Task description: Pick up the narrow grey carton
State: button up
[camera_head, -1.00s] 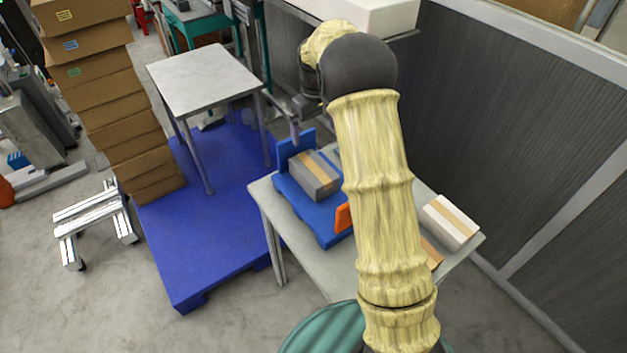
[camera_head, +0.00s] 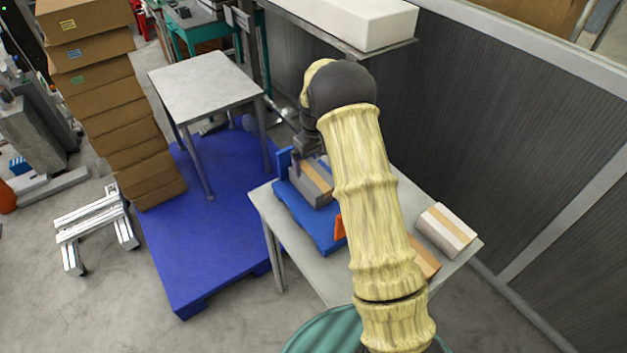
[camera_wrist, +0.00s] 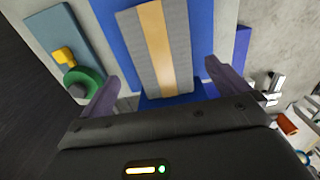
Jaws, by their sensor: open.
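The narrow grey carton (camera_head: 314,187) has a tan tape stripe along its top and sits on a blue tray (camera_head: 318,236) on the grey-white table. In the wrist view the carton (camera_wrist: 177,50) lies lengthwise between the two fingers of my open gripper (camera_wrist: 160,90). In the head view my arm comes down over the carton's far end and hides part of the tray.
A white carton with a tan stripe (camera_head: 446,229) and a brown one (camera_head: 424,262) lie to the right on the table (camera_head: 262,200). An orange piece (camera_head: 339,226) stands by the tray. A green ring and yellow piece (camera_wrist: 82,80) show in the wrist view. A dark wall panel is behind.

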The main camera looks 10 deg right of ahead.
aim_at(313, 175)
jog(key=shift+f, duration=1.45)
jog(key=shift+f+p, duration=0.1)
jog(key=shift+p, duration=0.2)
jog(key=shift+w+a+f+p, duration=0.15)
jog(key=shift+f+p, duration=0.9)
jog(key=shift+f, duration=1.45)
jog(key=c, duration=1.1)
jog(key=shift+r, duration=0.2)
jog(key=shift+c, duration=0.2)
notch_tip(313, 175, up, 18)
jog(key=b, duration=0.3)
jog(key=shift+f, duration=0.15)
